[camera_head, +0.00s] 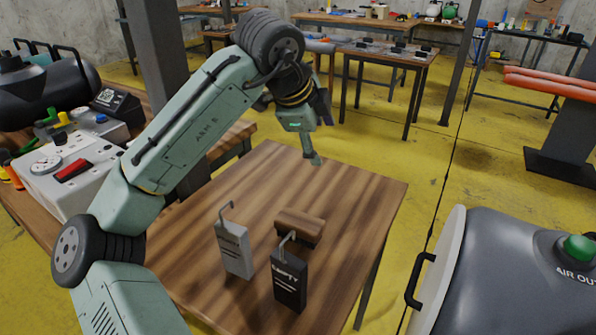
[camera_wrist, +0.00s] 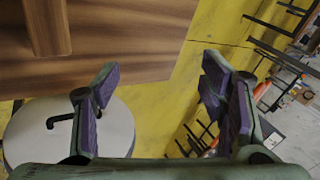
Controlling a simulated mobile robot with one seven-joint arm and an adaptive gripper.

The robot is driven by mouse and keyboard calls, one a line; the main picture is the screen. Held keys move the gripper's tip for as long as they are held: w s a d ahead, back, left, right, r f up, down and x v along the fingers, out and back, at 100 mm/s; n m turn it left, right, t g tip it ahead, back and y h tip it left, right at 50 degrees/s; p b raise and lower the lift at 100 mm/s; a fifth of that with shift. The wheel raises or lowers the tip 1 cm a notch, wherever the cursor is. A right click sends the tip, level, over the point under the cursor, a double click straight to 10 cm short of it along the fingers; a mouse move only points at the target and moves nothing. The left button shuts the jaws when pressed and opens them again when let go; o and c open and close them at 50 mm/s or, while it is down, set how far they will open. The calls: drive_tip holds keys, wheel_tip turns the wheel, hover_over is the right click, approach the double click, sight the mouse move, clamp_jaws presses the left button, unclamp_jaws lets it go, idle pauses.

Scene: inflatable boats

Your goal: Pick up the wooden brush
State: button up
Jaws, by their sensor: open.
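The wooden brush (camera_head: 301,226) is a brown block lying on the wooden table, behind two upright tags with hooks. In the wrist view a brown wooden piece that looks like the brush (camera_wrist: 47,27) shows at the upper left, cut by the frame edge. My gripper (camera_head: 313,157) is above the far part of the table, higher than the brush and apart from it. In the wrist view my gripper (camera_wrist: 160,82) has its purple-padded fingers spread wide with nothing between them.
The wooden table (camera_head: 370,192) also holds a light grey hooked tag (camera_head: 234,250) and a black hooked tag marked EMPTY (camera_head: 289,280), both close in front of the brush. A grey tank (camera_head: 510,270) stands at right. A control box (camera_head: 75,165) is at left. The table's far right is bare.

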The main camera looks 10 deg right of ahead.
drive_tip(key=s+a+f+m+g+y, duration=0.2)
drive_tip(key=s+a+f+g+y, duration=0.2)
drive_tip(key=s+a+f+y, duration=0.1)
hover_over(299, 220)
drive_tip(key=f, duration=0.3)
drive_tip(key=f+p, duration=0.1)
drive_tip(key=shift+w+d+f, duration=0.1)
drive_tip(key=shift+w+f, duration=0.15)
drive_tip(key=shift+f, duration=0.1)
drive_tip(key=f, duration=0.3)
drive_tip(key=f+p, duration=0.1)
drive_tip(key=f, duration=0.1)
drive_tip(key=shift+s+f, duration=0.25)
drive_tip(key=shift+f, duration=0.1)
drive_tip(key=shift+c, duration=0.2)
drive_tip(key=c, duration=1.3)
